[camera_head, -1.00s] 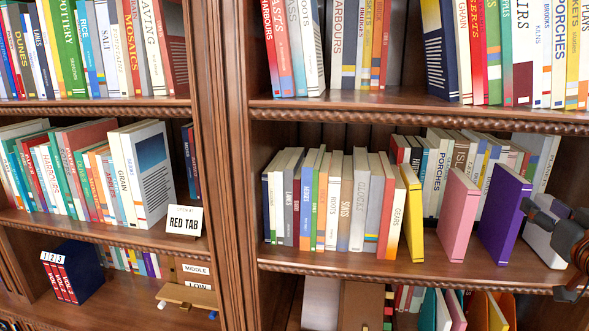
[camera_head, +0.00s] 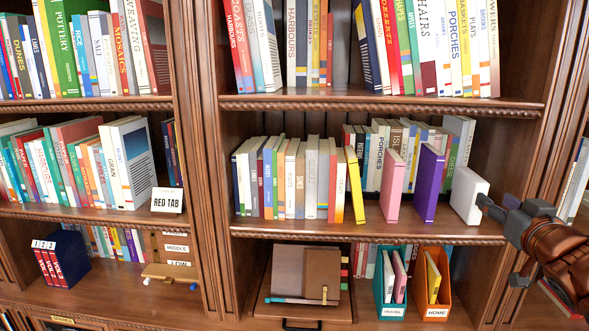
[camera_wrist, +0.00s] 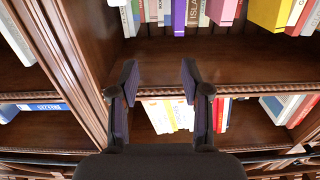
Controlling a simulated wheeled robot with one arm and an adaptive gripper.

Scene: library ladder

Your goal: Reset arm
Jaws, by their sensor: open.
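My gripper (camera_head: 481,203) is at the right side of the head view, in front of the middle shelf near the white book (camera_head: 469,196). In the wrist view my gripper (camera_wrist: 160,80) shows two dark fingers spread apart with nothing between them. The fingers point at the front of a dark wooden shelf (camera_wrist: 215,55). In the head view the fingertips overlap the white book's right edge; I cannot tell whether they touch it.
A yellow book (camera_head: 355,188), a pink book (camera_head: 393,187) and a purple book (camera_head: 428,184) stand on the same shelf. Below are a teal bin (camera_head: 391,309) and an orange bin (camera_head: 435,310). A "RED TAB" sign (camera_head: 167,200) stands left. A wooden upright (camera_head: 547,150) is beside my arm.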

